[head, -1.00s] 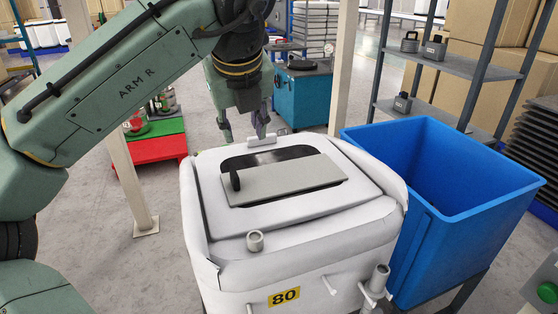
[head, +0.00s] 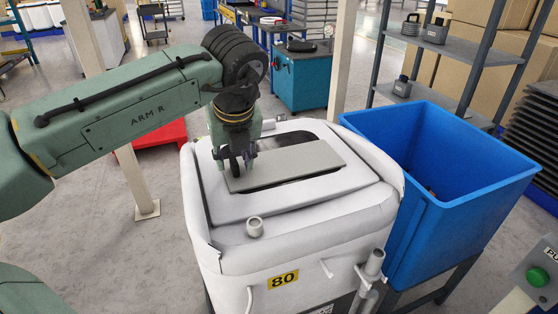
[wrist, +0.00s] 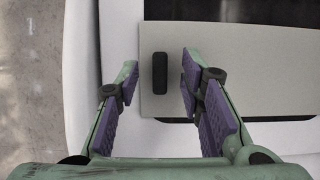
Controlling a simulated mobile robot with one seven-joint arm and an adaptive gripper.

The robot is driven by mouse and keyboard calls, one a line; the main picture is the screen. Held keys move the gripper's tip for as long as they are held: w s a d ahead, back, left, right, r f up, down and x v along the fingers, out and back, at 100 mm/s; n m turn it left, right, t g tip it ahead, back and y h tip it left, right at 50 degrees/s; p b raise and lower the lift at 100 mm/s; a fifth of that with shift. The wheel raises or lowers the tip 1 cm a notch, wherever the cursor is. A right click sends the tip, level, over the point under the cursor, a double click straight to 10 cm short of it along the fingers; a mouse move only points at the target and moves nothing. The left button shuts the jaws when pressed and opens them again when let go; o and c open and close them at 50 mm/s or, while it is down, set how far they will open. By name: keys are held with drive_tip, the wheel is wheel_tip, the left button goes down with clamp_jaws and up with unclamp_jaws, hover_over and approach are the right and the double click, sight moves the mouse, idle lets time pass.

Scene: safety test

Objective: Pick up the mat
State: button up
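A flat grey mat-like panel (head: 300,162) lies on top of a white padded machine marked 80 (head: 225,208). It covers part of a dark opening, which shows along its far and near edges. A black upright handle (wrist: 160,72) stands at the panel's left end. My gripper (head: 237,170) is lowered over that end, pointing down. In the wrist view my gripper (wrist: 160,73) is open, one finger on each side of the handle, with gaps on both sides. The left finger is beyond the panel's left edge. In the head view the gripper largely hides the handle.
A deep blue bin (head: 450,205) stands close on the machine's right. A short round stub (head: 255,228) sticks up at the machine's front. A white post (head: 135,175) stands to the left. Grey shelves (head: 440,55) stand behind the bin. A green button box (head: 540,280) is at lower right.

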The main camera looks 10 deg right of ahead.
drive_tip(key=shift+f, duration=0.15)
clamp_jaws()
idle(0.4)
